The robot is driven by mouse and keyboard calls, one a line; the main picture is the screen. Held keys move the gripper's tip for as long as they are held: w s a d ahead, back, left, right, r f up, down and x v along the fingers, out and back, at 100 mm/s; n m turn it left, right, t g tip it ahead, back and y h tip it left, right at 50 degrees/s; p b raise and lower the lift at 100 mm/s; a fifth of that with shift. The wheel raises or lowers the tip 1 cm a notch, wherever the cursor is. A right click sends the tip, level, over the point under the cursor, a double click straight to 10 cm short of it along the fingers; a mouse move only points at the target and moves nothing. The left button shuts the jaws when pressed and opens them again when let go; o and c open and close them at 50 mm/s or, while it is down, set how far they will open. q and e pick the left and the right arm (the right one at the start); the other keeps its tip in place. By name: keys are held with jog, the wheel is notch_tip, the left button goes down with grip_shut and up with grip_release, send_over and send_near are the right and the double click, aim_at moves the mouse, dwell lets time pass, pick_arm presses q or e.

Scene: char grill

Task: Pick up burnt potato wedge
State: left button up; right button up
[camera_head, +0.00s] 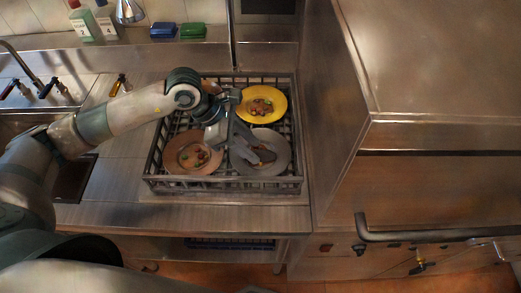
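My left gripper (240,144) reaches in from the left over a dish rack (222,186). Its fingers look spread apart, above the grey plate (280,163) and the right edge of the brown plate (178,161). The yellow plate (275,96) lies behind it at the back right of the rack. Small food scraps (261,107) lie on the yellow plate, and others (199,156) lie on the brown plate. I cannot tell which piece is the burnt potato wedge. The gripper hides part of the grey plate. My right gripper is not in view.
The rack's raised rim surrounds the plates on the metal counter (125,187). A tall steel appliance (440,60) with a bar handle (430,235) stands close on the right. Bottles (82,25) and blue and green boxes (193,31) sit on the back shelf.

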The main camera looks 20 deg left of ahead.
pick_arm(q)
jog(key=shift+x, duration=1.05)
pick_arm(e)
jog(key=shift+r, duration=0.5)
pick_arm(q)
jog(key=c, duration=0.8)
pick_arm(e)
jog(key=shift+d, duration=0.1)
